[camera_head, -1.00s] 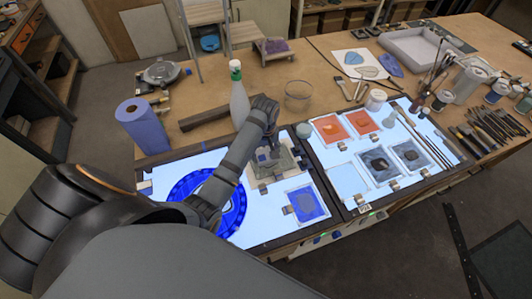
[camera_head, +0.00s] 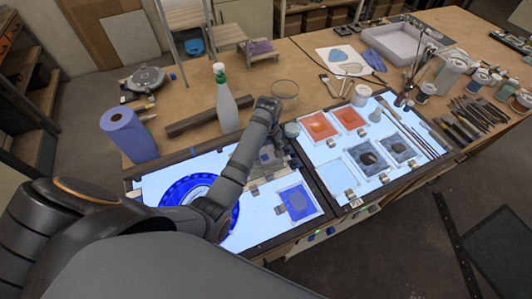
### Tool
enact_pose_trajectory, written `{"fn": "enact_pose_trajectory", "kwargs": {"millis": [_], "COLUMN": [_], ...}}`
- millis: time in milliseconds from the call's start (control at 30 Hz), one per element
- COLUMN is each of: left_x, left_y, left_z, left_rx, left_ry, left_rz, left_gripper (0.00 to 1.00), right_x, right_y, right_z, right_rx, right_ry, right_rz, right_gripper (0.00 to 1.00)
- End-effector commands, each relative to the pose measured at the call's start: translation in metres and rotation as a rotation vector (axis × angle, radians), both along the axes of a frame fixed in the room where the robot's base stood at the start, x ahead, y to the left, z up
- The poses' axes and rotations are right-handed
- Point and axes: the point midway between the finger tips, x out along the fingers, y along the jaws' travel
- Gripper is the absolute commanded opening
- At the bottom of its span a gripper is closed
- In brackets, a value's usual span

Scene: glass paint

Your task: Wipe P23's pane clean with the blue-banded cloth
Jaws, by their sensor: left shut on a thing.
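My left gripper (camera_head: 274,138) comes in over the left light table (camera_head: 163,179), pointing down at its back right part. Its fingers are mostly hidden by my own forearm and wrist. A small greyish cloth with a bit of blue (camera_head: 267,157) shows just below it, over a pane there. The gripper is shut on this cloth, and how much of the pane it covers cannot be told. A pane with a blue patch (camera_head: 298,203) lies clipped just in front. No pane label is readable, so I cannot tell which is P23. My right gripper is out of view.
A white spray bottle (camera_head: 226,100), a glass bowl (camera_head: 285,92) and a small jar (camera_head: 291,130) stand close behind the gripper. A blue paper roll (camera_head: 128,135) stands at left. The right light table (camera_head: 318,155) holds orange and grey panes. A blue disc (camera_head: 182,189) lies at left.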

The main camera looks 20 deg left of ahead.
Motion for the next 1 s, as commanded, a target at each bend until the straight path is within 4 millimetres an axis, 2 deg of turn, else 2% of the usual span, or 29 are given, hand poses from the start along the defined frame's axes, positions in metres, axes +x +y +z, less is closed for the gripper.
{"fn": "enact_pose_trajectory", "kwargs": {"millis": [200,467,733,1000], "left_x": [-0.015,-0.020,-0.034,-0.035], "left_y": [0.013,0.017,0.031,0.032], "left_z": [-0.002,-0.001,0.000,0.001], "left_rx": [0.004,0.004,0.005,0.003], "left_ry": [0.007,0.008,0.007,0.004], "left_rz": [0.001,0.001,0.001,0.000], "left_gripper": [0.40,0.40,0.40,0.40], "right_x": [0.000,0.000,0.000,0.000], "right_y": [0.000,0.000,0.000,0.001], "right_z": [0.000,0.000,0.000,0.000], "right_rx": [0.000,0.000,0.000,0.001], "right_ry": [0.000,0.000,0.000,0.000], "right_rz": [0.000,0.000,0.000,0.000], "right_gripper": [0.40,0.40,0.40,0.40]}}
